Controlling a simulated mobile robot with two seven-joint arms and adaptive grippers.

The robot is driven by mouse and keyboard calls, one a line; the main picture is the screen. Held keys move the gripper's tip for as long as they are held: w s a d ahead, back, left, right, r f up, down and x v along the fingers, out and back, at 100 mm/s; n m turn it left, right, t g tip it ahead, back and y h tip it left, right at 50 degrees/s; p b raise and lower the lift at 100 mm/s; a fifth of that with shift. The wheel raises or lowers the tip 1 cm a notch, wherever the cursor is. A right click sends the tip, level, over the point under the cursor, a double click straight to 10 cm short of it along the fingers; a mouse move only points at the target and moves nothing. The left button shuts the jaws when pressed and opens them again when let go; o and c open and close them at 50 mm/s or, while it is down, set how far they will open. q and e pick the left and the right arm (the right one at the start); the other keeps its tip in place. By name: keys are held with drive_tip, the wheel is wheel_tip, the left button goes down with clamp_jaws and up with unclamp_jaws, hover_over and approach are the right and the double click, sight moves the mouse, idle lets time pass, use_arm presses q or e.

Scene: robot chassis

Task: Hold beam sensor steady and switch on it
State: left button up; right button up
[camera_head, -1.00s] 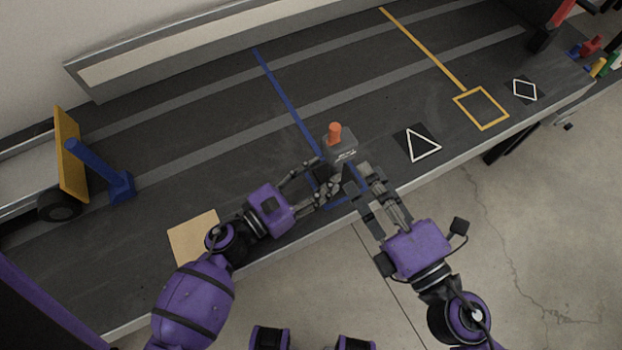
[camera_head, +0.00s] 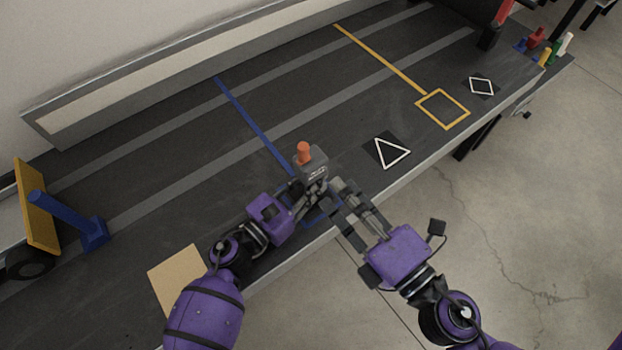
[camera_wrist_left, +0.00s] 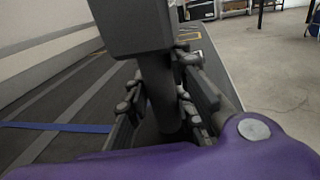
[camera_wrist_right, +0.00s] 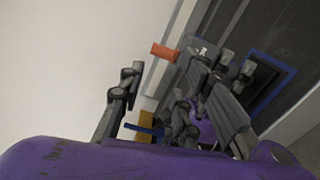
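The beam sensor (camera_head: 313,168) is a grey box with an orange cap (camera_head: 303,148) on a dark post, upright near the bench's front edge. In the left wrist view its box (camera_wrist_left: 133,25) fills the top, with the post (camera_wrist_left: 163,100) below. My left gripper (camera_head: 312,198) has its fingers closed around the post, seemingly touching both sides. My right gripper (camera_head: 342,200) is open and empty, just right of the sensor. In the right wrist view the orange cap (camera_wrist_right: 165,52) shows beyond the spread fingers. No switch can be made out.
A blue outlined square (camera_wrist_right: 283,65) lies by the sensor. A yellow panel (camera_head: 36,207) with a blue post (camera_head: 66,217) stands left. A tan sheet (camera_head: 168,277) lies at the front.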

drive_tip(key=shift+w+r, duration=0.2)
drive_tip(key=shift+w, duration=0.05)
drive_tip(key=c, duration=0.5)
drive_tip(key=shift+w+d+n+g+y, duration=0.15)
drive_tip(key=shift+w+n+g+y, duration=0.2)
drive_tip(key=shift+n, duration=0.35)
drive_tip(key=shift+c, duration=1.2)
drive_tip(key=shift+w+f+n+g+y, duration=0.1)
drive_tip(key=shift+n+g+y, duration=0.5)
drive_tip(key=shift+g+y, duration=0.15)
clamp_jaws()
drive_tip(key=s+n+g+y, duration=0.1)
drive_tip(key=s+g+y, duration=0.1)
drive_tip(key=s+a+g+y, duration=0.1)
drive_tip(key=s+g, duration=0.1)
drive_tip(key=g, duration=0.1)
drive_tip(key=shift+a+n+y, duration=0.15)
drive_tip(key=shift+n+y, duration=0.25)
